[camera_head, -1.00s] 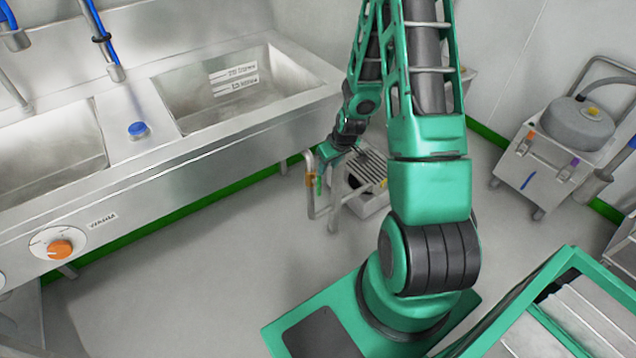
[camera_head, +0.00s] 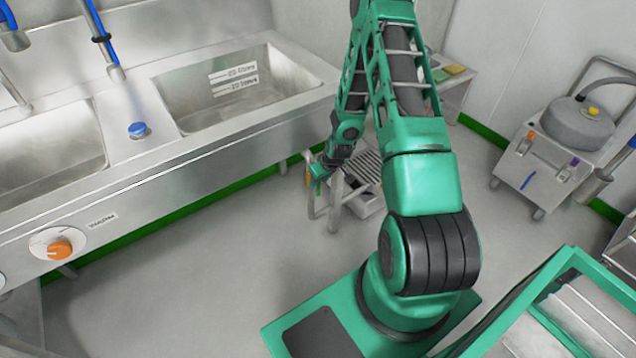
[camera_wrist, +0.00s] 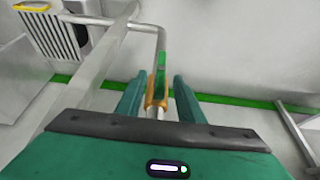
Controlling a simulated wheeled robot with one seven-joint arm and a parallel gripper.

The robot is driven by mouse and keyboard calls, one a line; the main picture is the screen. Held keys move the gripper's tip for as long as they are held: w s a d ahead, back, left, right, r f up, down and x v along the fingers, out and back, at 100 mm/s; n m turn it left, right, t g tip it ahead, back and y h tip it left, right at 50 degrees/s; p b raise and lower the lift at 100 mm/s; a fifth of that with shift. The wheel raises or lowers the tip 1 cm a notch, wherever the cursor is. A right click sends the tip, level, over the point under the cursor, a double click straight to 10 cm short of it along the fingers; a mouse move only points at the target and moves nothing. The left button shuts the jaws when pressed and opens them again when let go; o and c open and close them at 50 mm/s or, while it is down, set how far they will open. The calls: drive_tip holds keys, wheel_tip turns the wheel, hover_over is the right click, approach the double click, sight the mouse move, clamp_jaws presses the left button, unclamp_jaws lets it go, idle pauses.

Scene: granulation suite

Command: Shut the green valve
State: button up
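In the wrist view the green valve shows as a green lever handle (camera_wrist: 161,62) above an orange-brown valve body (camera_wrist: 156,92) on a bent metal pipe (camera_wrist: 162,42). My gripper (camera_wrist: 161,78) is open, with one finger on each side of the valve. Gaps show between the fingers and the valve, so it does not appear held. The handle lies roughly in line with the pipe in this view. In the head view my gripper (camera_head: 316,176) is low beside the pipe by the slatted stand, and it hides most of the valve.
A slatted metal stand (camera_head: 362,172) is right beside the valve pipe. The steel sink unit (camera_head: 150,185) with an orange knob (camera_head: 60,249) fills the left. A wheeled grey machine (camera_head: 545,165) stands at right. Open floor (camera_head: 190,270) lies in front of the sinks.

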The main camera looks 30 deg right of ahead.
drive_tip(key=shift+w+f, duration=0.25)
drive_tip(key=shift+f, duration=0.35)
drive_tip(key=shift+c, duration=0.7)
clamp_jaws()
drive_tip(key=shift+d, duration=0.2)
drive_tip(key=shift+d+f+m+t+y, duration=0.3)
drive_tip(key=shift+d+f+m+y, duration=0.35)
drive_tip(key=shift+y, duration=2)
drive_tip(key=shift+d+f+m+t+y, duration=0.25)
drive_tip(key=shift+m+y, duration=0.55)
drive_tip(key=shift+y, duration=1.9)
drive_tip(key=shift+d+f+m+t+y, duration=0.4)
drive_tip(key=shift+f+m+y, duration=0.25)
drive_tip(key=shift+y, duration=2)
drive_tip(key=shift+m+y, duration=0.3)
